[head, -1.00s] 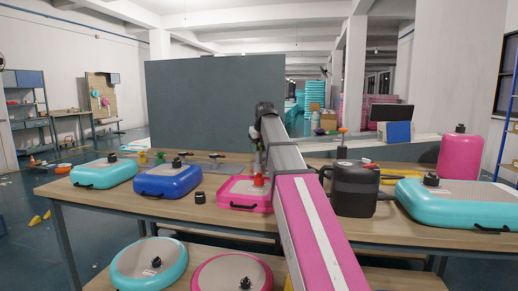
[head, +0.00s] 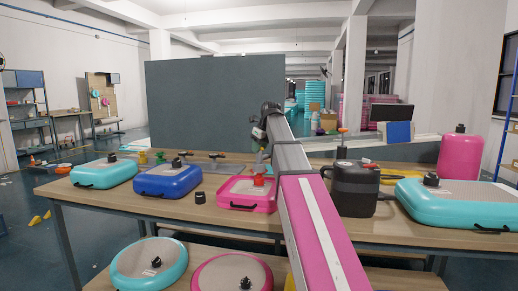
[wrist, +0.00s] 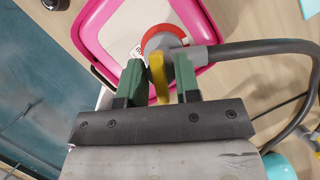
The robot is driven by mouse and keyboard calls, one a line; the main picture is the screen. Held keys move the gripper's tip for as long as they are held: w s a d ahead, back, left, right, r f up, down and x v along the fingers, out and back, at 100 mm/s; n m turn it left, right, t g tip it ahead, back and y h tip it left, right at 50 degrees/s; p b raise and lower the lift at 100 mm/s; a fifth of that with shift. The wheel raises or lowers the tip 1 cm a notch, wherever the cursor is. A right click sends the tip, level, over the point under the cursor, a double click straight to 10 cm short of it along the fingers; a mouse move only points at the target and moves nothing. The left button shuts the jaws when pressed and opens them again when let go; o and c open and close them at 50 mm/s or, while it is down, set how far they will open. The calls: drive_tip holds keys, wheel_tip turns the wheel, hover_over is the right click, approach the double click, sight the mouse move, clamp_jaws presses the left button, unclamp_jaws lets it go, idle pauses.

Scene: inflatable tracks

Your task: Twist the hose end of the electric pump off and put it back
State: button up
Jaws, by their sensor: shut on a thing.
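The electric pump (head: 355,188) is a dark grey box standing on the table, right of my arm in the head view. The pink inflatable track (head: 234,199) lies left of my arm, with a red fitting (head: 259,181) on top. In the wrist view, the grey hose end (wrist: 172,62) with its yellow bar (wrist: 158,78) sits at the red ring (wrist: 158,37) over the track. My gripper (wrist: 158,80), with green fingers, is shut on the hose end. The grey hose (wrist: 260,48) runs off to the right. I cannot tell whether the hose end is locked in the ring.
Blue (head: 168,181) and teal (head: 104,173) tracks lie to the left, and a small black cap (head: 200,197) sits on the table. A large teal track (head: 455,205) lies at the right. A dark board (head: 215,105) stands behind the table.

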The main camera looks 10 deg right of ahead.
drive_tip(key=n+g+y, duration=0.1)
drive_tip(key=n, duration=0.3)
drive_tip(key=shift+w, duration=0.1)
drive_tip(key=shift+n+g+y, duration=0.3)
drive_tip(key=shift+n, duration=0.3)
drive_tip(key=n+g, duration=0.1)
drive_tip(key=n, duration=0.2)
drive_tip(key=shift+n+g, duration=0.5)
drive_tip(key=shift+n, duration=0.6)
